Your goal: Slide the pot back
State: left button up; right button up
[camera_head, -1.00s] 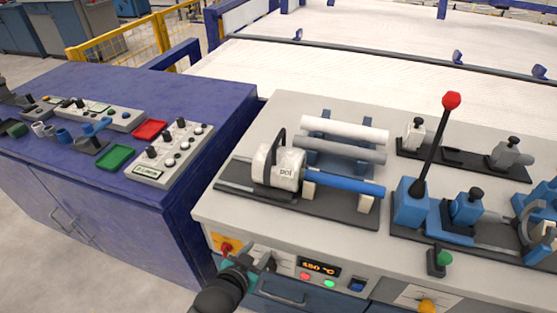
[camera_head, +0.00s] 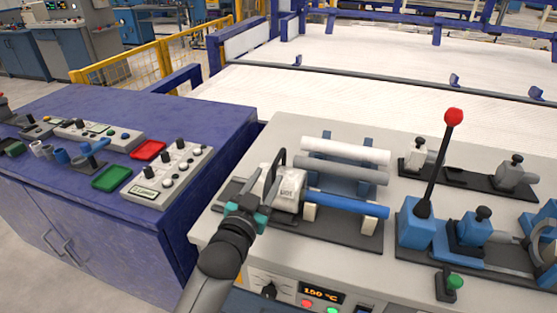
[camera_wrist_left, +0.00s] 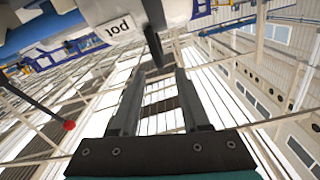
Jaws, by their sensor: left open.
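The pot (camera_head: 287,187) is a white-grey block labelled "pot" with a dark upright handle (camera_head: 281,160). It sits at the left end of a dark base plate (camera_head: 345,233) on the grey bench, by the left end of a blue pipe (camera_head: 346,205). My left gripper (camera_head: 257,197) is open and empty at the pot's front left side; whether it touches is unclear. My right gripper is not in view.
White and grey pipes (camera_head: 345,151) lie on a rack behind the blue pipe. A red-knobbed lever (camera_head: 437,160) and blue fixtures stand to the right. A purple cabinet (camera_head: 215,124) with trays and a control box is at left, across a gap.

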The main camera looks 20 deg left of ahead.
aim_at(274, 165)
pick_arm(q)
jog(key=shift+w+d+b, duration=0.2)
jog(key=shift+w+b, duration=0.65)
jog(key=shift+w, duration=3.55)
jog(key=shift+c, duration=0.3)
grip_shut()
